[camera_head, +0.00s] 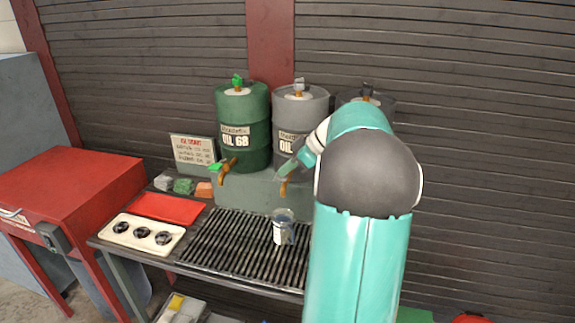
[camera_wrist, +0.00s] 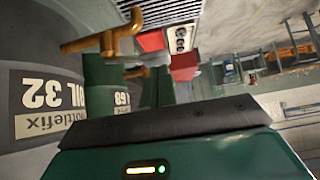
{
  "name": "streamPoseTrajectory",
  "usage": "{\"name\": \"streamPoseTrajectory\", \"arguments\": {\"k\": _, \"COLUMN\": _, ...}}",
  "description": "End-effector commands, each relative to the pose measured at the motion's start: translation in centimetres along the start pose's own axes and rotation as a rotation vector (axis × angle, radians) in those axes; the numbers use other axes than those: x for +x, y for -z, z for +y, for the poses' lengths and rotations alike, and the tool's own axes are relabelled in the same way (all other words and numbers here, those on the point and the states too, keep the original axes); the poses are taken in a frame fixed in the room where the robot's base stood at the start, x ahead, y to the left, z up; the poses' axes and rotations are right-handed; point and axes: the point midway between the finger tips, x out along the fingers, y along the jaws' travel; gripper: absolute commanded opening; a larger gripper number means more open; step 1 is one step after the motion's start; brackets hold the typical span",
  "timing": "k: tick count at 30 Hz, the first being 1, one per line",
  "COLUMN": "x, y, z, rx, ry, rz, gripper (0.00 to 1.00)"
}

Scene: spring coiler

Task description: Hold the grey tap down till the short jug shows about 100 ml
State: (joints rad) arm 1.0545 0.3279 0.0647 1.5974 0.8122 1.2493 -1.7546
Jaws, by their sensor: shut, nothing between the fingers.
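The grey drum (camera_head: 300,107) stands in the middle of the drum row; its label reads OIL 32 in the wrist view (camera_wrist: 45,100). Its brass tap (camera_head: 284,187) points forward over the grate, and a brass tap also shows in the wrist view (camera_wrist: 105,40). A small clear jug (camera_head: 283,228) with a white label stands upright on the grate below the tap; its liquid level is too small to read. My gripper (camera_head: 289,168) is shut and empty, close by the grey drum's tap. Whether it touches the tap handle I cannot tell; the handle is hidden.
A green OIL 68 drum (camera_head: 243,138) with a green-handled tap stands left. A dark drum (camera_head: 366,97) is partly behind my arm.

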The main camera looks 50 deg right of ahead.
Motion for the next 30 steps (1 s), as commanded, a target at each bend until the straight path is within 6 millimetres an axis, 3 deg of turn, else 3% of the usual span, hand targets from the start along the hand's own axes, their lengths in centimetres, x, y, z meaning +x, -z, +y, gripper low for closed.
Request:
{"name": "streamPoseTrajectory", "arguments": {"k": 13, "x": 1.3, "y": -1.2, "z": -0.9, "rx": -0.07, "ry": -0.069, "rz": 0.0, "gripper": 0.0}}
{"name": "streamPoseTrajectory", "arguments": {"k": 30, "x": 1.2, "y": -1.2, "z": -0.8, "rx": -0.068, "ry": -0.067, "rz": 0.0, "gripper": 0.0}}
